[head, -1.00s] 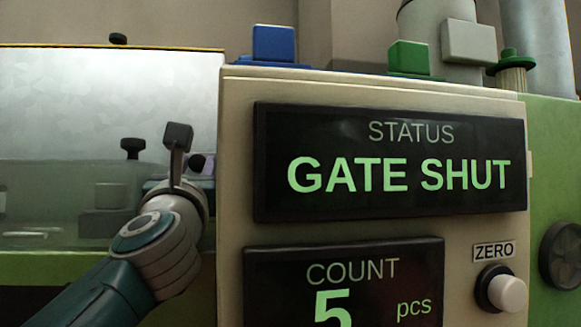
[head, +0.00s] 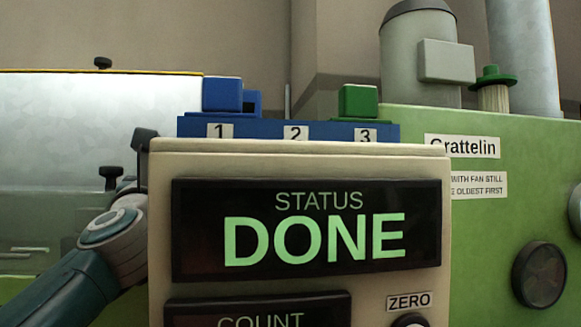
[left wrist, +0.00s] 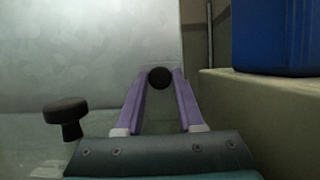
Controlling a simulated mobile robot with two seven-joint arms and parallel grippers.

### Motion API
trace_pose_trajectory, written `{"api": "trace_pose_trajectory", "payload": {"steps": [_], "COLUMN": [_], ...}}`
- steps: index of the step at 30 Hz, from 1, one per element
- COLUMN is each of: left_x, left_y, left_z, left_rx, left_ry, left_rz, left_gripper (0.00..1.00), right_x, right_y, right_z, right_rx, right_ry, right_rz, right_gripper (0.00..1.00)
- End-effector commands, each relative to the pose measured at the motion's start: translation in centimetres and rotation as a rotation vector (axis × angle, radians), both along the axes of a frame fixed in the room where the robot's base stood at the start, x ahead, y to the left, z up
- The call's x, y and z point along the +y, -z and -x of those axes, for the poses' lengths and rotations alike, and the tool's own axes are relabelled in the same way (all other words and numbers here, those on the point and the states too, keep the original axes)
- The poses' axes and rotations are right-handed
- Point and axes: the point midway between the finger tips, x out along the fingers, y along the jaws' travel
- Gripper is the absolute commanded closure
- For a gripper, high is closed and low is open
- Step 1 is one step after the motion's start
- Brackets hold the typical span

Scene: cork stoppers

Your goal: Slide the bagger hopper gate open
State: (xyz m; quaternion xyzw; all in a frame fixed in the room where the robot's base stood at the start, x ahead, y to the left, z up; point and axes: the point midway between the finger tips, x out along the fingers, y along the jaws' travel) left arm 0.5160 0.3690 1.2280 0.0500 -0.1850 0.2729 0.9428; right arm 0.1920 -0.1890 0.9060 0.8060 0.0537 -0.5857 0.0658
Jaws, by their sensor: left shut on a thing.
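The display box (head: 300,160) stands in the middle of the head view, and its status screen (head: 310,232) reads DONE. My left arm reaches in behind the box's left side, and the box hides its fingers there. In the left wrist view my left gripper (left wrist: 159,82) has its purple fingers closed on a round black knob (left wrist: 159,76). A grey metal sheet (left wrist: 80,55) lies behind the knob; it also shows at the left of the head view (head: 100,120). I cannot tell which part is the gate itself. My right gripper is out of view.
A second black knob (left wrist: 65,117) stands left of my fingers. A blue block (head: 222,95) and a green block (head: 358,101) sit on a blue rack (head: 260,129) numbered 1 to 3 behind the box. A green machine (head: 500,220) stands at right.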

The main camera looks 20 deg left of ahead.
Motion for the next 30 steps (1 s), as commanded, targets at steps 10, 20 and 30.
{"api": "trace_pose_trajectory", "payload": {"steps": [10, 20, 30], "left_x": [-0.62, -0.59, -0.65], "left_y": [-2.22, -2.17, -1.82], "left_z": [-0.06, -0.07, 0.03], "left_rx": [-0.011, -0.010, -0.005], "left_ry": [0.014, 0.013, 0.013], "left_rz": [-0.010, -0.009, -0.006], "left_gripper": [1.00, 0.42, 0.34], "right_x": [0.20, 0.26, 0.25], "right_y": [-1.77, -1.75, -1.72], "right_z": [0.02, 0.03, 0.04], "right_rx": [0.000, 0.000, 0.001], "right_ry": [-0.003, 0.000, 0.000], "right_rz": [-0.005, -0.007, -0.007], "right_gripper": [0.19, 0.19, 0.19]}}
